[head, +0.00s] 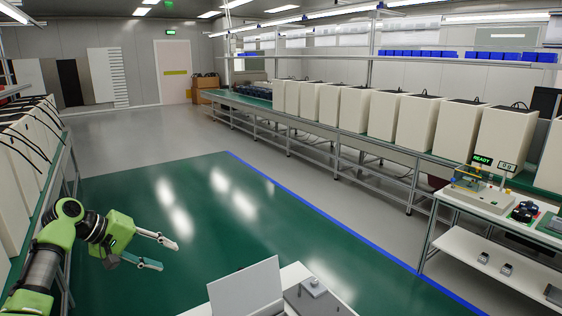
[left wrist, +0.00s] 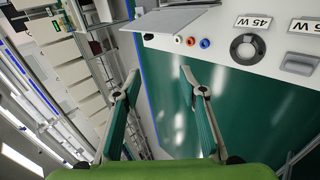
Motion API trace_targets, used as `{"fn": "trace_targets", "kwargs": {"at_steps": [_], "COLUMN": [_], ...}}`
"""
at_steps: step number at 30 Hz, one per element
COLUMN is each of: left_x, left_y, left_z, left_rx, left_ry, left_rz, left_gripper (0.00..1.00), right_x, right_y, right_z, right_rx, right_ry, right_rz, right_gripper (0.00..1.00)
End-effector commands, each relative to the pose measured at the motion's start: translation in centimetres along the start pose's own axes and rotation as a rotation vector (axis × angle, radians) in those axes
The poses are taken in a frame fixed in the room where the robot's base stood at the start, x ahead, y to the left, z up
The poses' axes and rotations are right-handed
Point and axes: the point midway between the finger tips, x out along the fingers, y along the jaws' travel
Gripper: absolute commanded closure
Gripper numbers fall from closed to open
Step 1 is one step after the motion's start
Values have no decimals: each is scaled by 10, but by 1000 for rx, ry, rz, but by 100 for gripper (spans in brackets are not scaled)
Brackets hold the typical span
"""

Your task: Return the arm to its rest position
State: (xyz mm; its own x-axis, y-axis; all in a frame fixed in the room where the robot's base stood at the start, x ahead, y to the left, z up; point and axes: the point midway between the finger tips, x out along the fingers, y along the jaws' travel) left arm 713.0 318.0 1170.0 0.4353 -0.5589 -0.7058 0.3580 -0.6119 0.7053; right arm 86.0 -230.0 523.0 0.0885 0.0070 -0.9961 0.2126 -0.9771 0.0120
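My left arm comes in from the left in the head view. Its green gripper (head: 160,252) has its two fingers spread apart, with nothing between them, above the green floor. In the left wrist view the left gripper (left wrist: 158,78) is also open and empty. Near its fingertips, but apart from them, is a white panel (left wrist: 240,50) with a black round knob, small coloured sockets and labels reading 45 W. My right gripper is in neither view.
A white surface with a raised lid (head: 245,288) stands at the bottom centre. A row of cream cabinets (head: 410,122) lines the right bench, and more cabinets (head: 28,150) stand at the left. A workstation table (head: 490,205) is at the right. The green floor (head: 220,215) is clear.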

Motion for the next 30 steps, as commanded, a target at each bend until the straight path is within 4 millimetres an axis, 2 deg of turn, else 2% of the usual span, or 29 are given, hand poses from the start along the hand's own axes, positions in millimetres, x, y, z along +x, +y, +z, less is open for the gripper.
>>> {"fn": "trace_targets", "kwargs": {"at_steps": [8, 17, 20, 23, 27, 30], "left_x": [30, 75, 93, 112, 133, 138], "left_y": [-26, -72, -94, -120, -159, -182], "left_z": [24, 71, 97, 132, 195, 239], "left_rx": [65, 186, 245, 321, 448, 531], "left_ry": [-15, -42, -56, -75, -99, -109], "left_rz": [-72, -187, -236, -291, -368, -413], "left_gripper": [62, 62, 62, 62, 62, 62], "right_x": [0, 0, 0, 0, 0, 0], "right_y": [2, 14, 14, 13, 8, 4], "right_z": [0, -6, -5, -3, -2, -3], "right_rx": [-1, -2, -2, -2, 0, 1], "right_ry": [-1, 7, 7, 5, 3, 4], "right_rz": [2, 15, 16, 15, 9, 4], "right_gripper": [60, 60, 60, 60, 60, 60]}}
